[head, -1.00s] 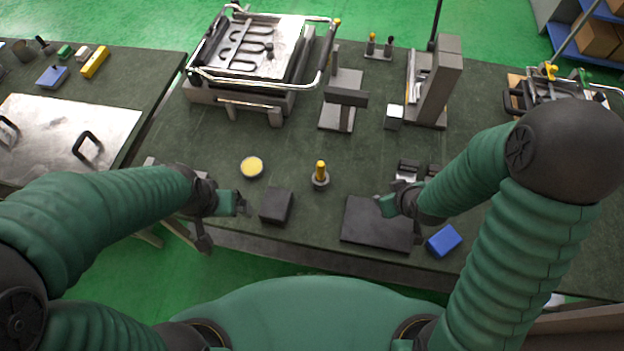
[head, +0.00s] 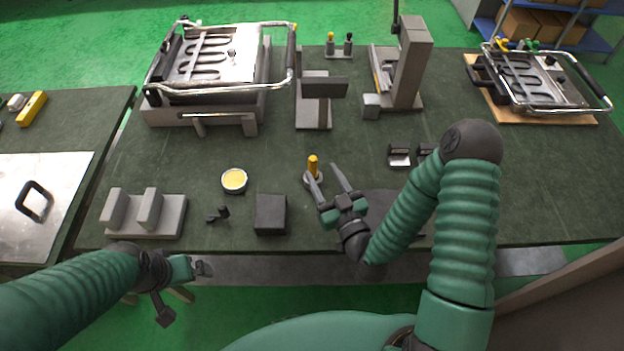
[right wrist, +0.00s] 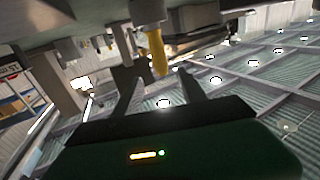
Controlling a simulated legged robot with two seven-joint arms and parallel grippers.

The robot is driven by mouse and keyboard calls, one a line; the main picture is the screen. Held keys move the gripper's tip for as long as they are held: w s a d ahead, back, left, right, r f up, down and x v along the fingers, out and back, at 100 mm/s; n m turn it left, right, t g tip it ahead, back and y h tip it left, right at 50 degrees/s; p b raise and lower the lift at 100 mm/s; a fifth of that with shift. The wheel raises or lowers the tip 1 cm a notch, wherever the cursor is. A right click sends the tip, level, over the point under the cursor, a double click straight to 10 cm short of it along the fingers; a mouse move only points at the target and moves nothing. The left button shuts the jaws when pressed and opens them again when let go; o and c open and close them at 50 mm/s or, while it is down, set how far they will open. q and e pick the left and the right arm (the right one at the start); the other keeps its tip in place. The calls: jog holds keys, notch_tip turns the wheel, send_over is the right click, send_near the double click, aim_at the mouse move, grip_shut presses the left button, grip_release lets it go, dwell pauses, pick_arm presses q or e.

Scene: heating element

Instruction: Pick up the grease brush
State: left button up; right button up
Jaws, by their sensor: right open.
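The grease brush (head: 313,164), with its yellow handle upright, stands in a small round grey holder on the dark green table. My right gripper (head: 322,170) is open and empty, its fingers pointing at the brush. The left finger passes close to the holder; contact cannot be told. In the right wrist view, the yellow brush handle (right wrist: 158,52) shows upside down beyond the open right fingers (right wrist: 160,82), roughly between them. My left gripper (head: 195,268) is by the table's front edge, away from the brush; its jaw opening is unclear.
A round tin of yellow grease (head: 234,181) and a black block (head: 270,214) stand left of the brush. A grey bracket (head: 313,116) is behind it. A heating plate assembly (head: 215,65) stands at the back left. A dark plate lies partly hidden under my right arm.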

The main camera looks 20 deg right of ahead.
aim_at(311, 156)
jog(key=shift+w+a+f+b, duration=0.25)
jog(key=shift+w+f+b, duration=0.25)
jog(key=shift+b, duration=0.3)
jog(key=shift+w+a+r, duration=0.25)
jog(key=shift+w+r, duration=0.25)
jog(key=shift+w, duration=0.25)
jog(key=w, duration=0.6)
jog(key=shift+d+p, duration=0.15)
jog(key=shift+p, duration=0.15)
jog(key=shift+w, duration=0.25)
jog(key=shift+a, duration=0.45)
jog(key=c, duration=0.5)
pick_arm(q)
notch_tip(311, 156, down, 3)
jog(key=shift+s+r, duration=0.1)
pick_arm(e)
jog(key=shift+d, duration=0.2)
grip_shut()
